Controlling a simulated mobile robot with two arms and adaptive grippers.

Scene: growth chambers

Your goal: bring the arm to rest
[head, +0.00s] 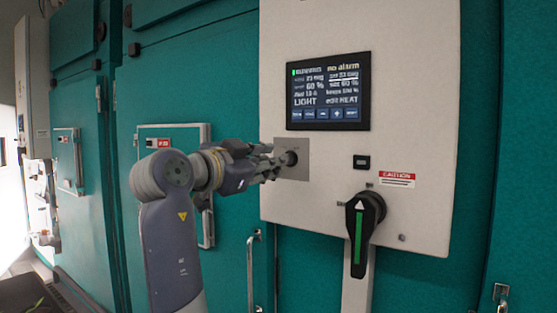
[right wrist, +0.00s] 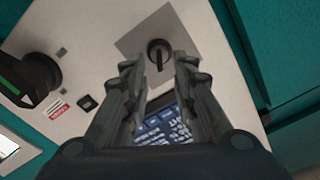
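My right arm reaches up from the bottom of the head view. Its right gripper (head: 276,161) points at a small dark knob (head: 291,158) on a grey square plate (head: 299,170) of the white control panel. In the right wrist view the right gripper (right wrist: 159,62) is open, its two fingers apart with nothing held between them. The dark knob (right wrist: 158,50) shows just beyond and between the fingertips. I cannot tell whether a finger touches it. My left gripper is not in view.
The white panel (head: 420,80) carries a lit screen (head: 328,91) reading "no alarm", a caution label (head: 397,179) and a large black rotary handle (head: 362,222) with a green stripe. Teal chamber doors (head: 225,90) with a vertical metal handle (head: 251,270) stand left of it.

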